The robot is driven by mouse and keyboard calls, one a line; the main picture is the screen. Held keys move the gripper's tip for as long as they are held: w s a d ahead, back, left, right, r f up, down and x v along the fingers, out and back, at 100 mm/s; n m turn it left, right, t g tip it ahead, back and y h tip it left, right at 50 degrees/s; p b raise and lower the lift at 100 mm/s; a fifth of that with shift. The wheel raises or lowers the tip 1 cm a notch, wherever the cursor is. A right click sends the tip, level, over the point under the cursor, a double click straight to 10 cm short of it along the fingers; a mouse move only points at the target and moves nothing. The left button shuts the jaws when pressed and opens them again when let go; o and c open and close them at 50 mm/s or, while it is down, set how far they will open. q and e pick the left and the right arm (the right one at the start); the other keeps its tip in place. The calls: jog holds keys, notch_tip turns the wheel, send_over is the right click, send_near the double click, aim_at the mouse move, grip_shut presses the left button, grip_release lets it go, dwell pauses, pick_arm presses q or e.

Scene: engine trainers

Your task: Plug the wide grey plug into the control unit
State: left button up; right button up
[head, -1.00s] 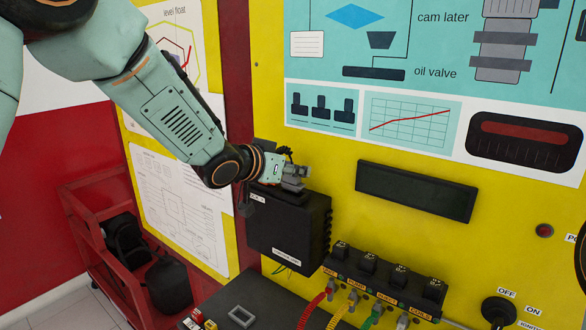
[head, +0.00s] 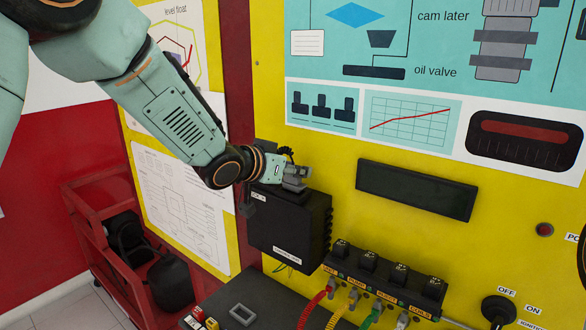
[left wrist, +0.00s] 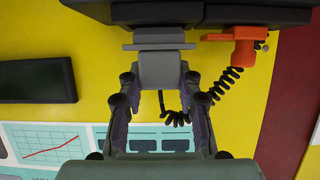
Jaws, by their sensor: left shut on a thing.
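The control unit (head: 288,228) is a black box with white labels on the yellow panel. My left gripper (head: 296,173) is above its top face. It is shut on the wide grey plug (left wrist: 161,70), which shows between the fingertips in the left wrist view. In that view the plug's wide flange lies against or very close to the control unit's dark edge (left wrist: 160,33); I cannot tell how deep it sits. In the head view the plug (head: 294,187) is at the box's top, partly hidden by the gripper. My right gripper is not in view.
An orange connector (left wrist: 236,48) with a black coiled cable sits beside the plug. A row of black coils (head: 385,275) with coloured leads is to the right. A grey rectangular frame (head: 242,314) lies on the dark bench below. A red cart (head: 85,215) stands at left.

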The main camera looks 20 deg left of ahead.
pick_arm(q)
jog(key=shift+a+f, duration=0.1)
jog(key=shift+f, duration=0.25)
jog(key=shift+f+b, duration=0.3)
jog(key=shift+b, duration=0.1)
jog(key=o, duration=0.9)
jog(key=shift+s+r, duration=0.15)
jog(key=shift+r, duration=0.05)
jog(key=shift+r+p+v, duration=0.15)
jog(key=shift+p+v, duration=0.15)
jog(key=shift+v, duration=0.8)
jog(key=shift+r+p+v, duration=0.15)
jog(key=shift+p+v, duration=0.15)
jog(key=shift+v, duration=0.75)
jog(key=shift+r, duration=2.05)
